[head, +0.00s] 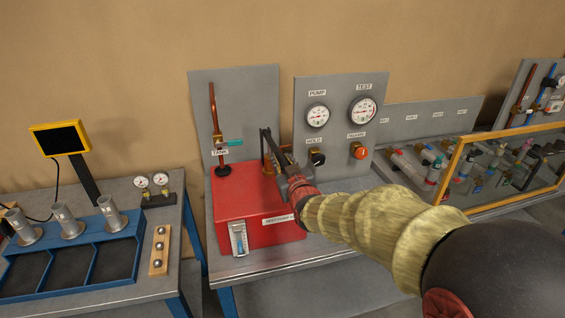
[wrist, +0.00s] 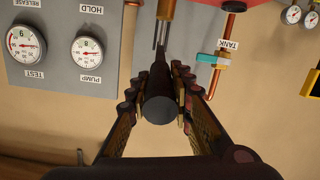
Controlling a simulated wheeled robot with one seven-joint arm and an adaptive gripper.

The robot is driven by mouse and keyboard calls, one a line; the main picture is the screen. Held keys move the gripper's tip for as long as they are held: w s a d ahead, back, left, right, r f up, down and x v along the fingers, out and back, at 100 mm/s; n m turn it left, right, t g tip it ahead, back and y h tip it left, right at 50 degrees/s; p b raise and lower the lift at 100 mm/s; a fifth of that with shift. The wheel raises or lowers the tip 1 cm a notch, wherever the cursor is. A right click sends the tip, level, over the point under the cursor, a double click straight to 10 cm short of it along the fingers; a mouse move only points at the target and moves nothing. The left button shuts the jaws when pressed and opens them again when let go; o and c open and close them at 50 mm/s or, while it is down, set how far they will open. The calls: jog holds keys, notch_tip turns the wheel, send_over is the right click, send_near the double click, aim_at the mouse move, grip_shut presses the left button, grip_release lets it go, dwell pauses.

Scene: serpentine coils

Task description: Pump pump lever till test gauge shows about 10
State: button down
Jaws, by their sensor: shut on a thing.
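The pump lever (head: 273,147) is a dark bar above the red pump tank (head: 255,208). In the wrist view, which is upside down, its round black end (wrist: 160,106) sits between my fingers. My gripper (head: 292,182) is shut on it; it also shows in the wrist view (wrist: 160,98). The test gauge (head: 362,110) is white-faced, on the grey panel; it also shows in the wrist view (wrist: 26,44). The pump gauge (head: 317,116) is to its left; it also shows in the wrist view (wrist: 87,52). The needle readings are too small to tell surely.
Below the gauges are a black hold knob (head: 317,157) and an orange release knob (head: 358,151). A copper pipe with a teal-handled tank valve (head: 234,142) stands behind the red tank. A yellow-framed clear screen (head: 520,165) covers pipework at right.

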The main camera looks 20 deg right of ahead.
jog(key=shift+w+r, duration=0.1)
jog(key=shift+r, duration=0.3)
jog(key=c, duration=2)
grip_release()
jog(key=o, duration=0.4)
jog(key=shift+f, duration=0.25)
jog(key=s, duration=0.4)
jog(key=s+r, duration=0.1)
jog(key=s, duration=0.7)
jog(key=shift+r, duration=0.4)
